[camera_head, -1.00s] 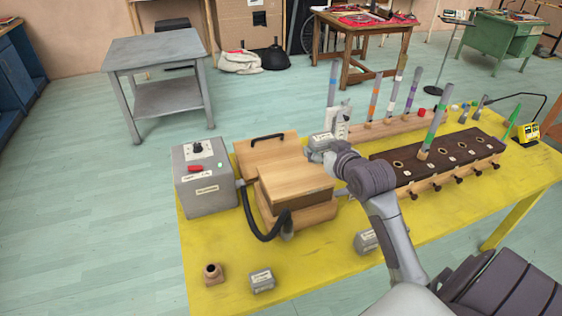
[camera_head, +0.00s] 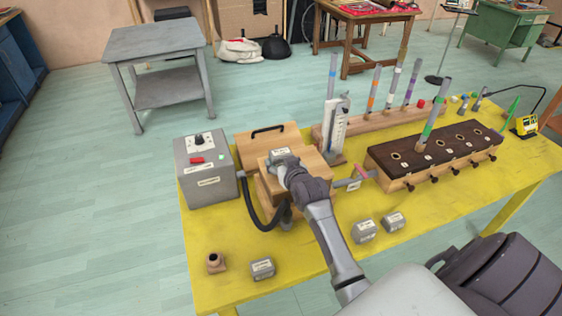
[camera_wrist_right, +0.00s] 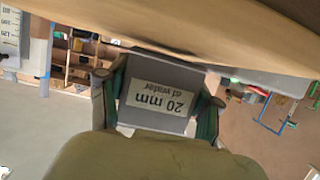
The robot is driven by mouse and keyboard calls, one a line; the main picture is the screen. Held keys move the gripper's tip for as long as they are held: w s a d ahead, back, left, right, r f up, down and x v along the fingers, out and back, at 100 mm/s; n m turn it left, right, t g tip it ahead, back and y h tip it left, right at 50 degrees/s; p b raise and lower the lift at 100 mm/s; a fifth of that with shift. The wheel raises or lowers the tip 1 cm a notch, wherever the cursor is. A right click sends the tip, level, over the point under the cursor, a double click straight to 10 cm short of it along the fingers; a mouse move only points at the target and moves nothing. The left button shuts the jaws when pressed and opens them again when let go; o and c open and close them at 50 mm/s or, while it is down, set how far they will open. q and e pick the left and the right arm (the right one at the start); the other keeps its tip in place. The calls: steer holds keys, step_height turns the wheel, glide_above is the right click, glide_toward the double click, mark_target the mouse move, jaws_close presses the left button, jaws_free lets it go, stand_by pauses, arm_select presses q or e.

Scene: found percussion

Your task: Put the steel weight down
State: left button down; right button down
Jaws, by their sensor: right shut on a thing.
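My right gripper (camera_head: 287,167) is shut on a grey steel weight (camera_head: 279,155) with a white label. In the wrist view the weight (camera_wrist_right: 190,126) sits between the two fingers, and its label reads "20 mm of water", upside down. In the head view the weight is over the top board of a wooden bellows box (camera_head: 317,168). A wooden surface (camera_wrist_right: 190,30) runs close along the weight in the wrist view; I cannot tell whether they touch. My left gripper is not in view.
Other grey weights (camera_head: 262,268) (camera_head: 364,231) (camera_head: 393,222) stand on the yellow table (camera_head: 320,262). A grey blower box (camera_head: 205,172) with a black hose is left of the bellows. A white gauge (camera_head: 333,128) stands behind right. A dark pipe chest (camera_head: 436,155) is at right.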

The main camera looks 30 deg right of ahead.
steer(key=shift+f, duration=0.1)
steer(key=shift+f, duration=0.15)
steer(key=shift+c, duration=1.1)
jaws_free()
steer(key=shift+f, duration=0.1)
steer(key=shift+s+r, duration=0.1)
steer(key=shift+r, duration=0.1)
steer(key=b+v, duration=0.1)
steer(key=v, duration=1)
steer(key=shift+s+r, duration=0.15)
steer(key=shift+s, duration=0.2)
steer(key=shift+a, duration=0.1)
